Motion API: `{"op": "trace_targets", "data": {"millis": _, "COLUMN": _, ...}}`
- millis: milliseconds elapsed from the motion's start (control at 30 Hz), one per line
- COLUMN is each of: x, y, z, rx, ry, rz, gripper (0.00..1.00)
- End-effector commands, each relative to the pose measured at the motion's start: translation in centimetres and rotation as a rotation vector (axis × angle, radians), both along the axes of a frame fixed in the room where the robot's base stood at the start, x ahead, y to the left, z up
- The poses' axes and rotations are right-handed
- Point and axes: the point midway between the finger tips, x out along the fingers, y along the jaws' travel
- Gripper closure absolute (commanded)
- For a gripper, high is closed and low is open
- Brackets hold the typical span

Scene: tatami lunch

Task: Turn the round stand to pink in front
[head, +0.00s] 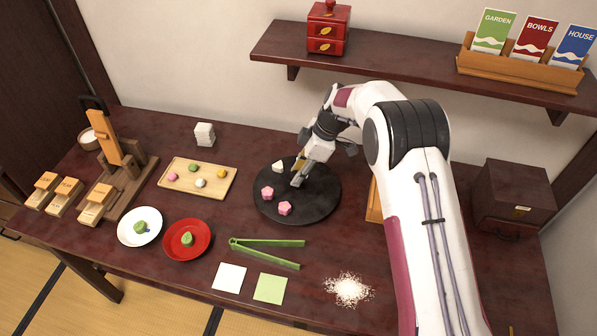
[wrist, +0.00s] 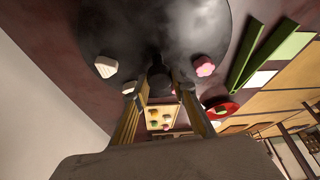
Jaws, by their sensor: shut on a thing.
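The round stand (head: 325,205) is a black disc near the middle of the table; it fills the top of the wrist view (wrist: 200,30). Two pink flower-shaped sweets (head: 284,208) sit on its front and front-left part, and a white piece (head: 278,167) sits at its back left. In the wrist view one pink sweet (wrist: 205,66) and the white piece (wrist: 106,67) show on either side of my fingers. My gripper (head: 297,180) is down over the stand, with its fingers shut on a dark knob (wrist: 159,82) on the disc.
A wooden tray (head: 215,189) of small sweets lies left of the stand. Green tongs (head: 268,244) lie in front, near a red plate (head: 200,250) and a white plate (head: 127,238). White powder (head: 348,290) is spilled at front right. A wall shelf (head: 400,65) hangs behind.

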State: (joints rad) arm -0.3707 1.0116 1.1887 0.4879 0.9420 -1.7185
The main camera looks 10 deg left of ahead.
Motion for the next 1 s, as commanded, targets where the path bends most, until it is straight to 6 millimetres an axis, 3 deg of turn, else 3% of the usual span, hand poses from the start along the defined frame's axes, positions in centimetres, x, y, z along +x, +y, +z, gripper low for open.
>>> {"op": "trace_targets", "data": {"millis": 33, "x": -0.04, "y": -0.14, "z": -0.16, "rx": -0.002, "ry": 0.002, "rz": 0.0, "gripper": 1.0}}
{"op": "trace_targets", "data": {"millis": 67, "x": -0.04, "y": -0.14, "z": -0.15, "rx": -0.002, "ry": 0.002, "rz": 0.0, "gripper": 0.69}}
{"op": "trace_targets", "data": {"millis": 100, "x": -0.03, "y": -0.13, "z": -0.15, "rx": -0.002, "ry": 0.002, "rz": 0.0, "gripper": 0.59}}
{"op": "trace_targets", "data": {"millis": 667, "x": -0.05, "y": -0.03, "z": -0.02, "rx": -0.001, "ry": 0.0, "rz": -0.022, "gripper": 0.58}}
{"op": "trace_targets", "data": {"millis": 1000, "x": -0.21, "y": -0.02, "z": 0.01, "rx": 0.0, "ry": 0.001, "rz": -0.173, "gripper": 0.58}}
